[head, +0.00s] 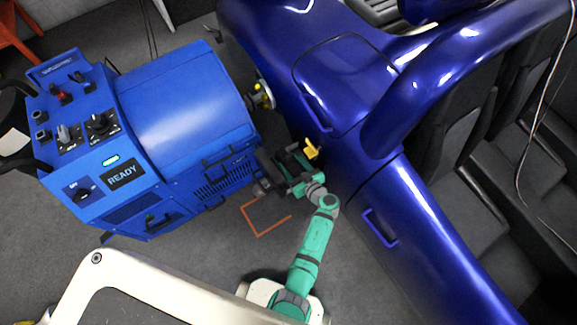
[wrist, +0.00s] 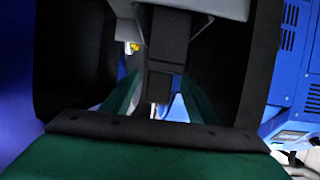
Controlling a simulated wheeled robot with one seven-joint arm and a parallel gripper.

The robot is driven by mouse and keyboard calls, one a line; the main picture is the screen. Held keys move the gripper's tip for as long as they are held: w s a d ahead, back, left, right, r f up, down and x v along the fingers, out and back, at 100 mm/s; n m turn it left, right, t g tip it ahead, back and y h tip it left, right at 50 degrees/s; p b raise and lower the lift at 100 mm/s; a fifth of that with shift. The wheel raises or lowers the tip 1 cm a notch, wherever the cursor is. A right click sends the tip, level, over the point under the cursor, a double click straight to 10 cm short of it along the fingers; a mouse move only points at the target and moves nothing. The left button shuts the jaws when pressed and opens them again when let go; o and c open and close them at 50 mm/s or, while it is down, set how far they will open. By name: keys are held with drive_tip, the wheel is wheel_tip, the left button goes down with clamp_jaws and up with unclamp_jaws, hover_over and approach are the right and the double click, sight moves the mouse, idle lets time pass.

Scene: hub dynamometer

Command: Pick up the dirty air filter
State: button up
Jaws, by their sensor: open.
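I cannot pick out the dirty air filter with certainty in either view. My gripper (head: 268,176) is at the end of the green arm, in the gap between the blue machine and the car, close to the machine's lower right side. In the wrist view the dark fingers of my gripper (wrist: 165,75) stand wide apart at left and right. A dark grey upright shape (wrist: 168,50) shows between them, and I cannot tell what it is or whether it touches a finger. No held object is visible.
The blue machine (head: 185,100) with a READY display (head: 122,175) stands left. The dark blue car body (head: 345,100) fills the right. A yellow-tipped hub part (head: 262,92) juts between them. An orange floor outline (head: 262,234) lies below my gripper, with open grey floor around it.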

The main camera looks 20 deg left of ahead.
drive_tip(key=shift+x, duration=1.3)
drive_tip(key=shift+c, duration=0.7)
clamp_jaws()
drive_tip(key=shift+r, duration=0.15)
wheel_tip(320, 180, up, 18)
